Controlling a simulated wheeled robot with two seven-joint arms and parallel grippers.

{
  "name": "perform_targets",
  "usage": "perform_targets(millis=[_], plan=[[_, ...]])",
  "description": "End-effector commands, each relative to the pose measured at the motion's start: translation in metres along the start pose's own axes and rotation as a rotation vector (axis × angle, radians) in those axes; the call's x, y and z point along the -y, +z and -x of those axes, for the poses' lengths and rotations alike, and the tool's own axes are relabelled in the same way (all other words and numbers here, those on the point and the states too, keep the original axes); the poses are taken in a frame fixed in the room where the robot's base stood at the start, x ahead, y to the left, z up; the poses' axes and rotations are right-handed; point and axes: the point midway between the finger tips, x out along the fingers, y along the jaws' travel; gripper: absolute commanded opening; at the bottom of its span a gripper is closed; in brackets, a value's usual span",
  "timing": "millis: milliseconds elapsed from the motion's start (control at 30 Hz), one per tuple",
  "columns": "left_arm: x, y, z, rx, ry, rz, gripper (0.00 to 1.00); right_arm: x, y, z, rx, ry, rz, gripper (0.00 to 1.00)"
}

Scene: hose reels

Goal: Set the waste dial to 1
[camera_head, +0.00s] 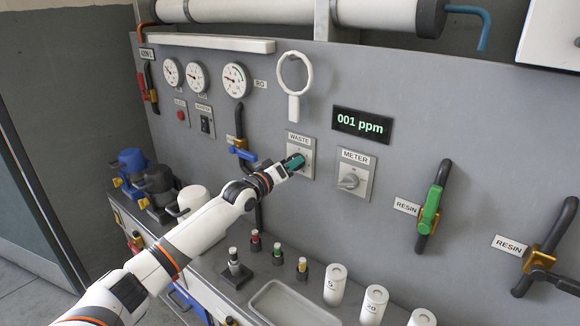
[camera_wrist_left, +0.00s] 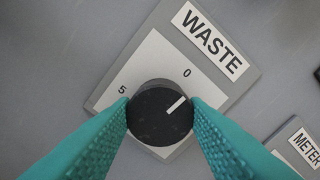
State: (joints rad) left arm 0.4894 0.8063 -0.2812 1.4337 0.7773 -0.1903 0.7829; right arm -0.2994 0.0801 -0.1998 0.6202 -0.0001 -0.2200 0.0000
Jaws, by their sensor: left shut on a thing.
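The waste dial (camera_wrist_left: 158,122) is a round black knob on a white scale plate (camera_wrist_left: 145,72) under the WASTE label. My left gripper (camera_head: 295,161) reaches it on the panel and covers most of it in the head view. In the left wrist view its teal fingers (camera_wrist_left: 160,112) are shut on the knob from both sides. The knob's white pointer line (camera_wrist_left: 177,105) points to the upper right, a little clockwise of the 0 mark. A 5 shows at the plate's left. Other marks are hidden behind the fingers. My right gripper is not in view.
The METER dial (camera_head: 349,181) sits just right of the waste dial. A display (camera_head: 361,125) above it reads 001 ppm. A white ring (camera_head: 294,72) hangs above. Small bottles and white canisters (camera_head: 336,285) stand on the ledge below.

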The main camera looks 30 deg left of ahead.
Motion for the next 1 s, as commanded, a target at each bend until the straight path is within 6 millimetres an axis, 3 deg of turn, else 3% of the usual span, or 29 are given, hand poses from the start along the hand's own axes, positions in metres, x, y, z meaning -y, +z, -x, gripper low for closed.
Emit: perform_targets(millis=[600, 1000], plan=[[0.0003, 0.0007, 0.0, -0.001, 0.001, -0.513, 0.18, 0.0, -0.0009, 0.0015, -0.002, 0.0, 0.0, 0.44], [0.0002, -0.0001, 0.0, -0.001, 0.001, -0.739, 0.18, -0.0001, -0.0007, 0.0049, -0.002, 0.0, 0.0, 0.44]])
